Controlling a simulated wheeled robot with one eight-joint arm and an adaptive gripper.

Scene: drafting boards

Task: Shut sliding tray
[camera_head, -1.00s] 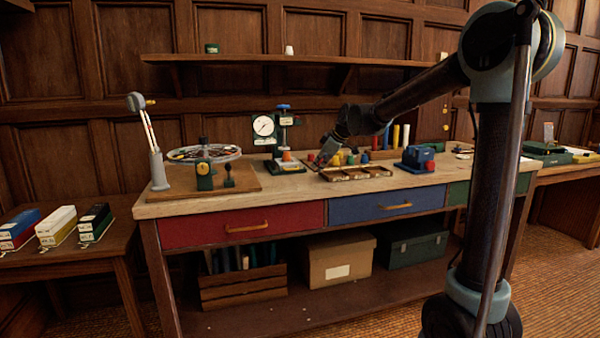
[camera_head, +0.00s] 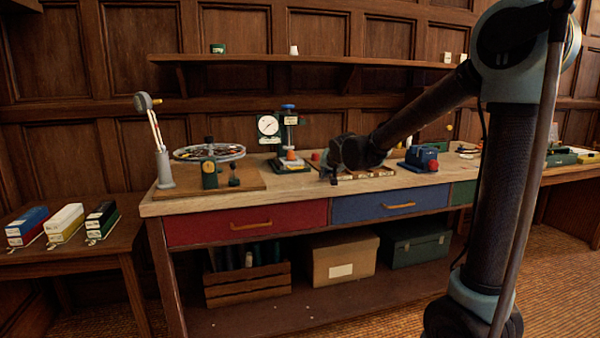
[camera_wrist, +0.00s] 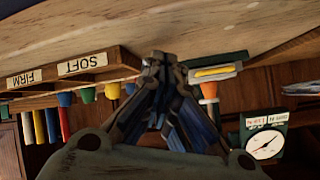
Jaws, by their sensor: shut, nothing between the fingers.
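A shallow wooden compartment tray (camera_head: 376,172) lies on the workbench top, partly hidden behind my arm in the head view. In the wrist view, which is turned upside down, a wooden tray edge (camera_wrist: 110,69) with "SOFT" and "FIRM" labels shows at the left, with coloured pegs beyond it. I cannot tell how far any tray is pulled out. My gripper (camera_head: 335,178) is over the bench near its front edge, at the left of the compartment tray. In the wrist view its fingers (camera_wrist: 162,62) are together and empty. Contact with the tray cannot be told.
The bench has red (camera_head: 246,222), blue (camera_head: 390,204) and green drawers that look closed. A dial gauge (camera_head: 267,126) and a round rack (camera_head: 209,153) stand left of my gripper. A blue device (camera_head: 421,158) stands right. Bare benchtop lies along the front.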

